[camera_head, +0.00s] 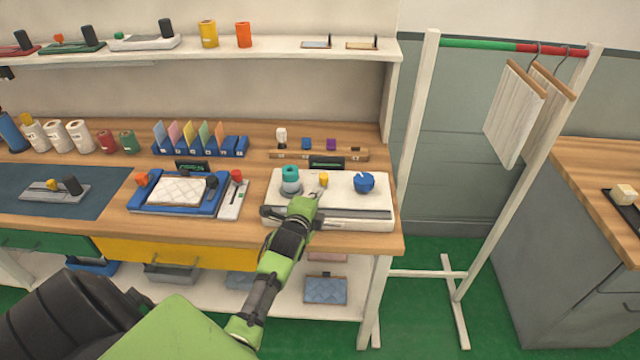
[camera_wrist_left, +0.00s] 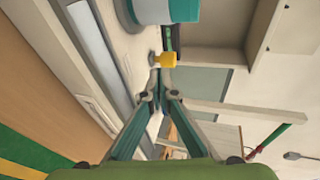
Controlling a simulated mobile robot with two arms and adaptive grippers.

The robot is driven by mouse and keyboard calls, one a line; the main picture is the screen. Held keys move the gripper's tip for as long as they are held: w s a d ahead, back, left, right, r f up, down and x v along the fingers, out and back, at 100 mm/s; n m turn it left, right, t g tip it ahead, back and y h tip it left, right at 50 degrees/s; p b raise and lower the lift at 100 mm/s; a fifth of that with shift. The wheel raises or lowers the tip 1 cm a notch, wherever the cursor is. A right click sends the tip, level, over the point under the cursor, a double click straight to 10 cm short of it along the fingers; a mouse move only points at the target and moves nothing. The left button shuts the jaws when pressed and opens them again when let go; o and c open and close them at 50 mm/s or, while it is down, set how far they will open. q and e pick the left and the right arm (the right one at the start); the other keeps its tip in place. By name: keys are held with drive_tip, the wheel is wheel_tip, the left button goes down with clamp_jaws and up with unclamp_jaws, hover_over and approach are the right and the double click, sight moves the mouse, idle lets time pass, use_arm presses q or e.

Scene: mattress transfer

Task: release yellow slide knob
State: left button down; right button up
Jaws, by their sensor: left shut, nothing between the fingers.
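The yellow slide knob (camera_head: 323,180) stands on the white panel (camera_head: 345,215) on the wooden workbench, between a teal-topped round knob (camera_head: 291,180) and a blue knob (camera_head: 364,182). My left gripper (camera_head: 316,197) is just in front of the yellow knob. In the left wrist view the yellow knob (camera_wrist_left: 166,60) is a little beyond the fingertips of my left gripper (camera_wrist_left: 160,96), with a small gap showing. The fingers hold nothing. The teal-topped knob (camera_wrist_left: 165,10) is close by there. My right gripper does not show.
A blue tray (camera_head: 135,206) with a white quilted pad lies left of the panel. A slotted block (camera_head: 320,154) with small pieces is behind it. A white shelf (camera_head: 270,48) hangs above. A white rack (camera_head: 415,100) with hanging boards stands right of the bench.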

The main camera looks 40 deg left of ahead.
sight(321, 178)
use_arm(q)
drive_tip(key=shift+w+a+p, duration=0.25)
drive_tip(key=shift+w+a, duration=0.05)
drive_tip(key=shift+w, duration=0.6)
drive_tip(key=shift+w+a+p, duration=0.2)
drive_tip(key=shift+w+a, duration=0.1)
drive_tip(key=shift+w, duration=0.6)
drive_tip(key=shift+w+a+b, duration=0.4)
drive_tip(key=shift+w, duration=0.2)
drive_tip(key=shift+w+a+b, duration=0.35)
drive_tip(key=shift+w+b, duration=0.05)
drive_tip(key=shift+w, duration=0.15)
drive_tip(key=shift+r, duration=0.15)
